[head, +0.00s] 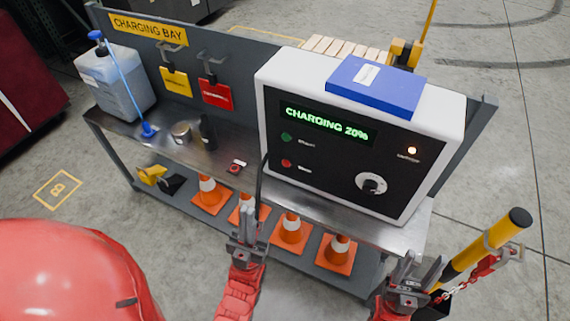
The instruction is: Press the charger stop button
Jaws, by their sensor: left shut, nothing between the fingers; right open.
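The white charger (359,136) stands on the right part of the steel bench, its black front panel showing "CHARGING 20%" in green. A red button (286,163) sits at the lower left of the panel, below a green button (286,137); their labels are too small to read surely. My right gripper (422,266) is open and empty, below the charger's right corner.
A blue box (375,86) lies on the charger, and a dark cable (261,185) hangs at its left side. A jug (117,80), a tin (182,132) and a small red item (234,169) are on the bench (213,158). A yellow-black post (487,247) stands right of my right gripper.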

